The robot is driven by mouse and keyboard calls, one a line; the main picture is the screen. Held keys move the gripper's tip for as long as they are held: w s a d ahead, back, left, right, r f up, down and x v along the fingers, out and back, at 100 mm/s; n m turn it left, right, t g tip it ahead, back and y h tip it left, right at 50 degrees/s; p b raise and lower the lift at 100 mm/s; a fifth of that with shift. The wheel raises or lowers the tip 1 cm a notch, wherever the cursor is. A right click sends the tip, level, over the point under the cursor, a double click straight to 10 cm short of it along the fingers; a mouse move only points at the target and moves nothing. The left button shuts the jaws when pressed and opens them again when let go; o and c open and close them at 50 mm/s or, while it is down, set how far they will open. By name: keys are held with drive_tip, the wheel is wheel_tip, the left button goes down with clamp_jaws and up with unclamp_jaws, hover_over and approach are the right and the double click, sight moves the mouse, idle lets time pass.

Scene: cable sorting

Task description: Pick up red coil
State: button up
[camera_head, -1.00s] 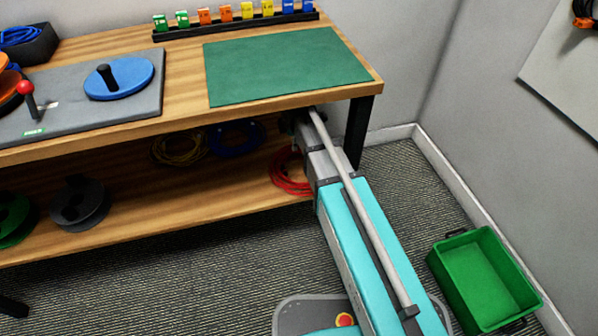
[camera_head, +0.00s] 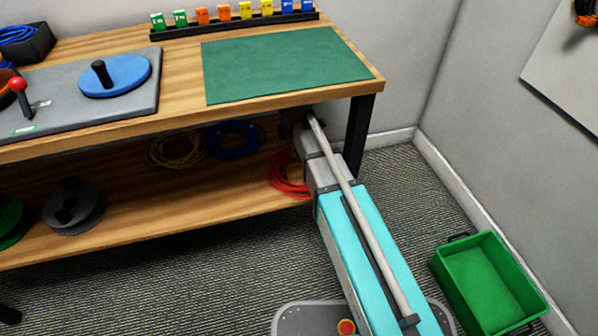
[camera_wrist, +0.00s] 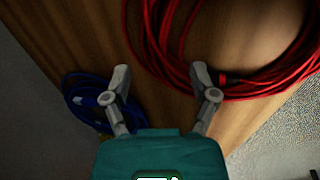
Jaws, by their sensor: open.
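The red coil (camera_head: 287,176) lies on the lower shelf of the workbench, at its right end, partly hidden by my arm. In the wrist view the red coil (camera_wrist: 172,62) fills the upper right, a loop of several cable strands with a dark connector on its near side. My gripper (camera_wrist: 160,80) is open and empty. Its right fingertip overlaps the near strands of the red coil in the picture; I cannot tell whether it touches. In the head view the gripper is hidden under the tabletop.
A blue coil (camera_wrist: 78,98) lies left of my gripper, and a yellow coil (camera_head: 176,149) lies farther left. The tabletop (camera_head: 185,70) overhangs the shelf. A table leg (camera_head: 359,135) stands right of my arm. A green bin (camera_head: 460,262) sits on the floor at right.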

drive_tip(key=shift+w+a+f+b, duration=0.1)
drive_tip(key=shift+w+f+b, duration=0.15)
drive_tip(key=shift+f+b, duration=0.75)
drive_tip(key=shift+w+a+f+b, duration=0.1)
drive_tip(key=shift+w+f+b, duration=0.1)
drive_tip(key=shift+f+b, duration=0.75)
clamp_jaws()
